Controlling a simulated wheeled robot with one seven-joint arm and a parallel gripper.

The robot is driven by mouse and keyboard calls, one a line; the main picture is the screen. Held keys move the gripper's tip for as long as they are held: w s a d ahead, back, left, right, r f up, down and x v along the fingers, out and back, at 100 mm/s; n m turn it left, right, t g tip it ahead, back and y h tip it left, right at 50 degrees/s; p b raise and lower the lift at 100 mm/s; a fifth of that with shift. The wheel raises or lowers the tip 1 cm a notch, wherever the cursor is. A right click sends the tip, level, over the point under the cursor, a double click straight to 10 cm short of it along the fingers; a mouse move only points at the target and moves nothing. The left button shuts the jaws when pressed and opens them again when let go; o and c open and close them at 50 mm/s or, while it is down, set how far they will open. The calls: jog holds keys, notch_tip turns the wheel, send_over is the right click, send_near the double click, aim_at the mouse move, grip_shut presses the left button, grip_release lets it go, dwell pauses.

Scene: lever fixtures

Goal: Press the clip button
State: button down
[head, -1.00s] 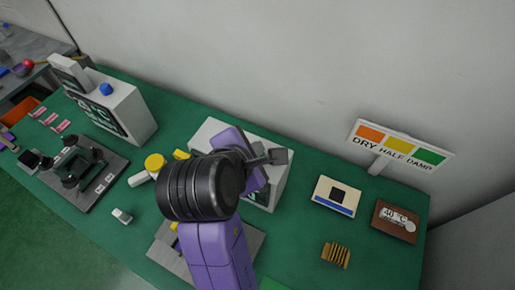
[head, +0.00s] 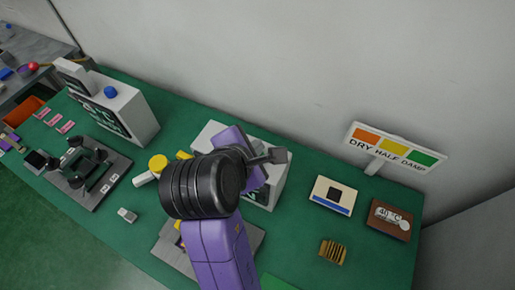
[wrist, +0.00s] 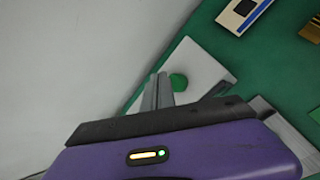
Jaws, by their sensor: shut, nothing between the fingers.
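A white box (head: 271,200) stands on the green table, partly hidden behind my arm in the head view. In the wrist view its white face (wrist: 198,66) carries a round green button (wrist: 179,82). No label shows, so I cannot tell whether this is the clip button. My gripper (head: 277,157) is shut and empty, over the top of the white box in the head view. In the wrist view the closed fingers (wrist: 158,78) appear just left of the green button. Contact with the box or button cannot be made out.
A larger white box (head: 125,112) with a blue knob (head: 110,91) stands at the left. A dark clamp fixture (head: 86,172) is in front of it. A colored sign (head: 393,147), a cream block (head: 331,194) and a brown block (head: 388,219) are at the right.

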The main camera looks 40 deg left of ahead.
notch_tip(320, 180, up, 3)
jog(key=p, duration=0.3)
jog(key=shift+f, duration=0.15)
jog(key=shift+r+p, duration=0.7)
jog(key=shift+r, duration=0.5)
